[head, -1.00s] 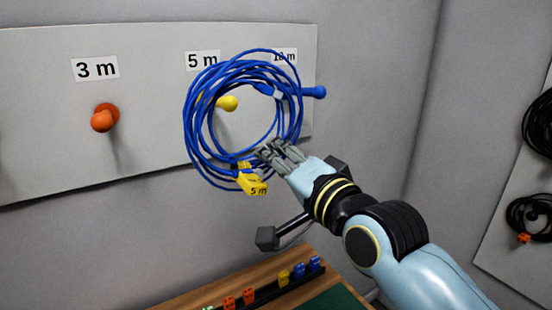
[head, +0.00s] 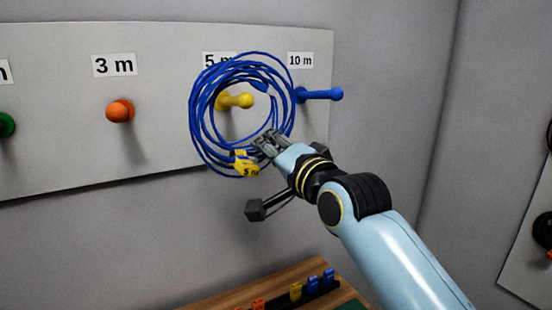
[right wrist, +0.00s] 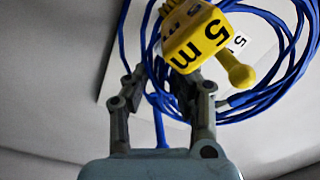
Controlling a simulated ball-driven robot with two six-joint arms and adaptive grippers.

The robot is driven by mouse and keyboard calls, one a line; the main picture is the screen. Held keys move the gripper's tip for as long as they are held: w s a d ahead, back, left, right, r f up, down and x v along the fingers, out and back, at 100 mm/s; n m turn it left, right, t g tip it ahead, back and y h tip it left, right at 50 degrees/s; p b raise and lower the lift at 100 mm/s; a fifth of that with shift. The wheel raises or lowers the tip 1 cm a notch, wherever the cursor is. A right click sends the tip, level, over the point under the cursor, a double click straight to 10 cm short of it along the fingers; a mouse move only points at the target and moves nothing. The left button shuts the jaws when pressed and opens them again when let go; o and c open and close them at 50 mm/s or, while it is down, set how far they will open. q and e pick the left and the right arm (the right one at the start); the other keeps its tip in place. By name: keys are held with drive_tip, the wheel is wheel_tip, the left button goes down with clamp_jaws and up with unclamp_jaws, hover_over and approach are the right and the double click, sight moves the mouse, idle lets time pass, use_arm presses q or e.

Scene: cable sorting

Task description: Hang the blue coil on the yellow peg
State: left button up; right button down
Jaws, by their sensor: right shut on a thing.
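The blue coil (head: 201,118) is a round bundle of cable in front of the board, with a yellow "5 m" tag (head: 247,168) at its bottom. The coil (right wrist: 240,114) and tag (right wrist: 196,36) also show in the right wrist view. My right gripper (head: 264,144) is shut on the coil's lower right side. The yellow peg (head: 245,101) shows inside the coil's opening, below the partly covered "5 m" label; its round tip also shows in the right wrist view (right wrist: 240,73). I cannot tell how far it passes through the loop. My left gripper is not in view.
The blue peg (head: 325,94) sticks out close to the coil's right edge. The orange peg (head: 120,111) is to the left and a green peg (head: 6,125) farther left. A wooden table (head: 235,293) with small coloured clips stands below. Dark coils hang at the far right.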

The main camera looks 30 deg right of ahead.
drive_tip(key=shift+w+a+f+b, duration=0.1)
drive_tip(key=shift+w+f+b, duration=0.6)
drive_tip(key=shift+w+b, duration=0.8)
drive_tip(key=shift+w+a+f+b, duration=0.1)
drive_tip(key=shift+w+f+b, duration=0.55)
drive_tip(key=shift+w+b, duration=0.9)
drive_tip(key=shift+w+f+b, duration=0.7)
drive_tip(key=shift+w+b, duration=0.2)
drive_tip(key=shift+w, duration=1.2)
drive_tip(key=c, duration=1)
unclamp_jaws()
drive_tip(key=shift+c, duration=0.2)
